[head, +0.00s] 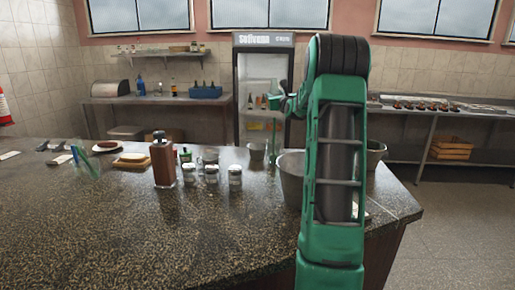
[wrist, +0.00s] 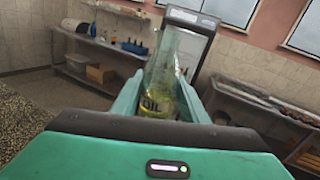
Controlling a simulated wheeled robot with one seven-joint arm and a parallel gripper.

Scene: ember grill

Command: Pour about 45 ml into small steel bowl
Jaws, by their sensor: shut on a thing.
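My gripper (wrist: 161,98) is shut on a clear glass oil bottle (wrist: 164,72) with a dark "OIL" label and yellow oil low inside. The bottle looks roughly upright in the wrist view, its neck toward the top of the picture. In the head view my gripper (head: 287,104) is raised above the counter, mostly hidden by my green arm. A small steel bowl (head: 257,152) stands on the counter below and left of it. I cannot tell whether this is the task's bowl. No stream of oil shows.
A large steel pot (head: 291,183) stands partly behind my arm, with another steel vessel (head: 375,152) to its right. Several small jars (head: 235,178) and a brown bottle (head: 163,162) stand left on the dark counter (head: 130,225). The counter's front left is clear.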

